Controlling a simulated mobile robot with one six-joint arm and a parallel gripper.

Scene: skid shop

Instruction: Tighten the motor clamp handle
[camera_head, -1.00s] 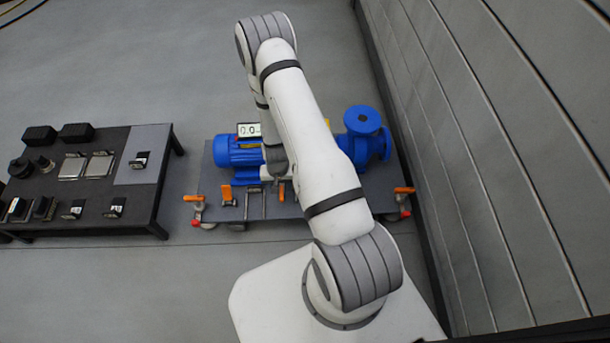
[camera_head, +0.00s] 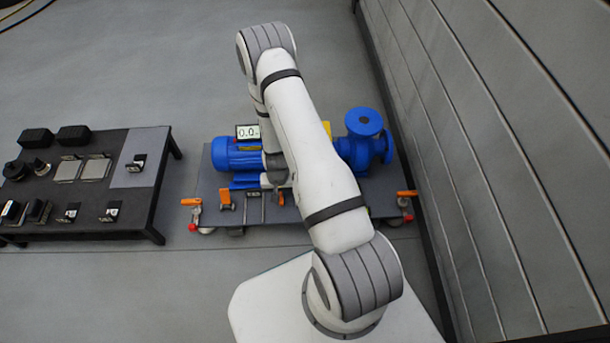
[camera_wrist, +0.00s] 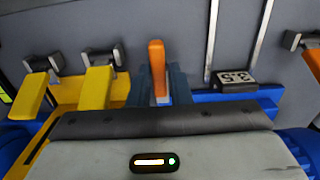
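In the wrist view an orange clamp handle (camera_wrist: 157,68) stands upright between the two dark fingers of my gripper (camera_wrist: 159,85). The fingers flank it closely and look open, with no clear grip. In the head view, the blue motor (camera_head: 236,155) sits on the left part of the grey skid (camera_head: 375,190). Orange handles show along the skid's front edge, including a left one (camera_head: 191,202) and a right one (camera_head: 406,193). My arm hides part of the skid, and my fingers cannot be made out there.
Yellow-handled clamps (camera_wrist: 99,88) stand left of the fingers, and another orange handle (camera_wrist: 313,62) is at right. A block marked 3.5 (camera_wrist: 234,79) lies nearby. A display reading 0.0 (camera_head: 247,132) is by the motor. A black table (camera_head: 140,205) stands left; a ribbed wall (camera_head: 500,150) is right.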

